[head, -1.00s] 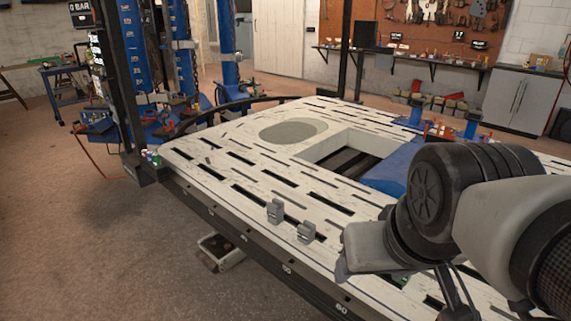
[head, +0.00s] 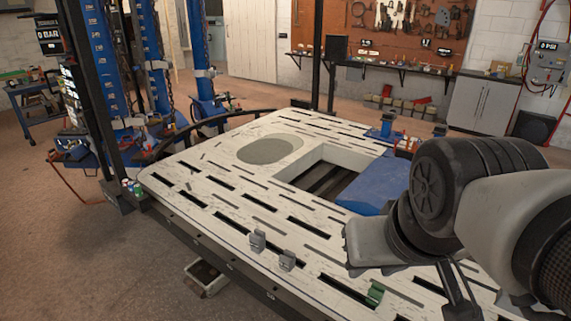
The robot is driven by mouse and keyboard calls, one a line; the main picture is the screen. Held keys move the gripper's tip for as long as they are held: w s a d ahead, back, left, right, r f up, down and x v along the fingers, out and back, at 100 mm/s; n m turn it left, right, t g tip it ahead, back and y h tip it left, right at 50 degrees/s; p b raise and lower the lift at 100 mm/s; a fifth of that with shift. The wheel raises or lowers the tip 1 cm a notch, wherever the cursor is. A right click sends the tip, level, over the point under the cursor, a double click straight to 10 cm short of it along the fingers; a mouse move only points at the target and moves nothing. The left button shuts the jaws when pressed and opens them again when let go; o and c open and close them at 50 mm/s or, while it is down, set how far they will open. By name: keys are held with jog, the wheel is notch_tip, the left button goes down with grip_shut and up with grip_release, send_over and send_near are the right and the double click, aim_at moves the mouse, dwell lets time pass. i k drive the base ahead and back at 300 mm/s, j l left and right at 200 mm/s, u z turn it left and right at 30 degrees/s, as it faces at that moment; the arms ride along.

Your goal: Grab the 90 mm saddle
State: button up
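Two small grey saddle-shaped blocks stand on the slotted bench top (head: 215,205) near its front edge: a left grey saddle (head: 258,241) and a right grey saddle (head: 287,261). A green saddle-like block (head: 375,293) sits further right, below my arm. No size marking can be read, so I cannot tell which one is 90 mm. My arm fills the right side. Thin dark parts below it, perhaps my gripper (head: 456,292), run toward the bottom edge. Their tips and any opening cannot be made out. They appear right of the green block.
The bench top has a rectangular opening (head: 325,178), a round grey disc (head: 269,150) and a blue slab (head: 375,186). Blue posts (head: 155,60) stand at the back left. Small bottles (head: 132,187) sit at the left corner. The bench top's left part is largely bare.

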aim_at(287, 262)
jog(key=i+j+z, duration=0.25)
jog(key=z, duration=0.25)
jog(key=i+j+z, duration=0.15)
jog(key=j+z, duration=0.3)
jog(key=i+j+z, duration=0.1)
jog(key=j, duration=0.25)
jog(key=i+j+z, duration=0.1)
jog(key=j, duration=0.25)
jog(key=j+z, duration=0.1)
jog(key=j, duration=0.25)
jog(key=i+j, duration=0.1)
jog(key=j, duration=0.4)
jog(key=i+j, duration=0.15)
jog(key=j, duration=0.35)
jog(key=i+j, duration=0.1)
jog(key=j, duration=0.4)
jog(key=z, duration=0.05)
